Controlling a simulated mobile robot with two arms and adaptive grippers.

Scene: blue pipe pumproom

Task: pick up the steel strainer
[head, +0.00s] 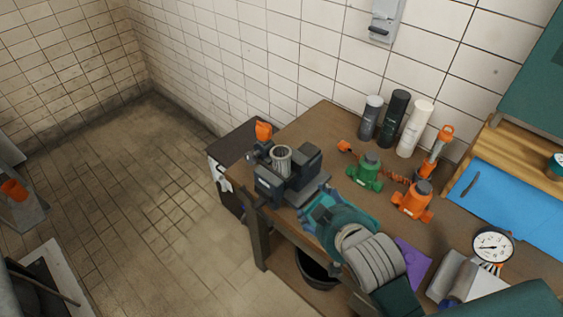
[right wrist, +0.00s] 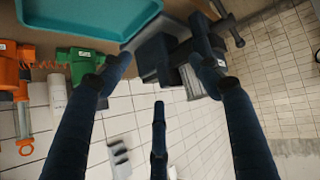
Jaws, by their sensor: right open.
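The steel strainer (head: 281,159) is a small grey ribbed cylinder with an open top. It stands upright at the dark bench vise (head: 268,187) near the bench's left end; whether the jaws clamp it is unclear. My right gripper (head: 322,210) is open and empty, to the right of the vise and apart from the strainer, over the teal tray (head: 364,215). In the right wrist view, its dark fingers (right wrist: 158,75) are spread, with the vise (right wrist: 158,58) beyond them and the strainer (right wrist: 191,83) partly hidden by a finger. My left gripper is not in view.
Green (head: 366,172) and orange (head: 412,201) valves stand on the wooden bench (head: 316,125), with bottles (head: 394,118) along the wall. A pressure gauge (head: 492,246) and blue mat (head: 515,205) are at the right. A black bucket (head: 316,272) is below. Floor (head: 150,190) at left is clear.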

